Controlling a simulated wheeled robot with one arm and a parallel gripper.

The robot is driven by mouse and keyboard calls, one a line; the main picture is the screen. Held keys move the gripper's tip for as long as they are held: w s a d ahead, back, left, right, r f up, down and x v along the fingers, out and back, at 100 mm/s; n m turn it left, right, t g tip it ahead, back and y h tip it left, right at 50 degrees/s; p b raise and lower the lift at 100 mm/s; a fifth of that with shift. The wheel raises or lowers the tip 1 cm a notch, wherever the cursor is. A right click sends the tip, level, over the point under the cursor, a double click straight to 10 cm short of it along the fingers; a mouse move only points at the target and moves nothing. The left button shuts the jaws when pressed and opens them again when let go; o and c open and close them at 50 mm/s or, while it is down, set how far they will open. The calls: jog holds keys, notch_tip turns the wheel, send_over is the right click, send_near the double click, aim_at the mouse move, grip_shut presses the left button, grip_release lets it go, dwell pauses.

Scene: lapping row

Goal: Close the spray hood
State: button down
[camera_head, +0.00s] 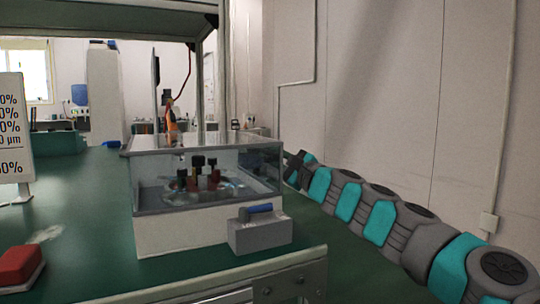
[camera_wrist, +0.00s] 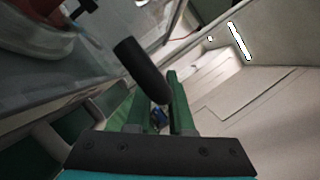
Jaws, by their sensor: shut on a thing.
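The spray hood (camera_head: 205,200) is a clear box on a white base on the green bench. Its clear cover appears low over the base, but I cannot tell whether it is fully shut. My gripper (camera_head: 297,165) is at the hood's right side, partly hidden in the head view. In the wrist view, the green fingers of my gripper (camera_wrist: 157,98) are shut on a thick black bar (camera_wrist: 142,68), apparently the hood's handle. Its lower end lies between the fingers. Clear panels of the hood show at left in that view.
A red block (camera_head: 20,264) and a white sign (camera_head: 14,130) are at left. The wall lies to the right.

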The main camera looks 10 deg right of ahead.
jog(key=shift+a+f, duration=0.1)
jog(key=shift+f, duration=0.2)
jog(key=c, duration=0.8)
grip_release()
jog(key=b+v, duration=0.2)
jog(key=v, duration=0.5)
jog(key=shift+s+d, duration=0.3)
jog(key=shift+s, duration=0.1)
